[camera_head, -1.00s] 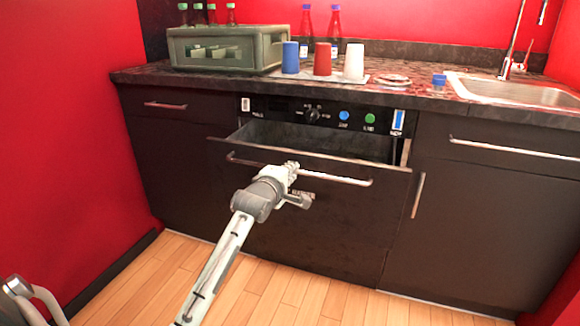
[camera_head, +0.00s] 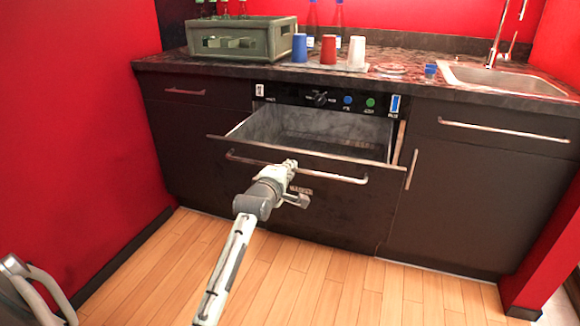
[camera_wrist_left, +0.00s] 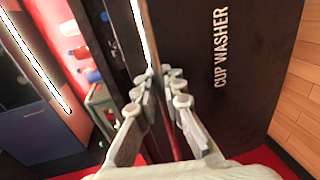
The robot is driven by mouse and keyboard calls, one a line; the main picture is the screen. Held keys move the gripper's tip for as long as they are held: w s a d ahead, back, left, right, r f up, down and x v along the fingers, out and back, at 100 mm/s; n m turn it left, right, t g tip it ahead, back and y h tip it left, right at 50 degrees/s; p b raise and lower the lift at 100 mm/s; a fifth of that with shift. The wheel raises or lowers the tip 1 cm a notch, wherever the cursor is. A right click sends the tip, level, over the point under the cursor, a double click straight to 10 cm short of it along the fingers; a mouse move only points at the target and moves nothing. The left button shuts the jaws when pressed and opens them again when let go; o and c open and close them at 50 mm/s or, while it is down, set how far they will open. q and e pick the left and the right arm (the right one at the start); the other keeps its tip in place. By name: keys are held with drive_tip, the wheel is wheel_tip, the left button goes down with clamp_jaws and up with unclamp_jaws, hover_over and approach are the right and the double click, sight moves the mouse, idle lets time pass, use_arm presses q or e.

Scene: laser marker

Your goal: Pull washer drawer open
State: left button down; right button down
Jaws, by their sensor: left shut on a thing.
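The washer drawer (camera_head: 300,190) has a dark front and stands partly open under the counter, its grey inside showing. Its long metal handle bar (camera_head: 335,178) runs across the front. My left gripper (camera_head: 290,164) is shut on the handle, left of its middle. In the left wrist view, the fingers of my left gripper (camera_wrist_left: 165,88) lie on both sides of the handle bar (camera_wrist_left: 150,40), beside the drawer front (camera_wrist_left: 225,110) lettered "CUP WASHER". My right gripper is not in view.
The control panel (camera_head: 325,99) sits above the drawer. On the counter stand a green crate (camera_head: 235,42) with bottles, blue, red and white cups (camera_head: 328,50), and a sink (camera_head: 510,80). A red wall (camera_head: 85,110) is at left. The wooden floor (camera_head: 300,270) in front is clear.

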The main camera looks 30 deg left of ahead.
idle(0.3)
use_arm(q)
drive_tip(key=c, duration=1.6)
unclamp_jaws()
drive_tip(key=shift+s, duration=0.1)
drive_tip(key=v, duration=1.2)
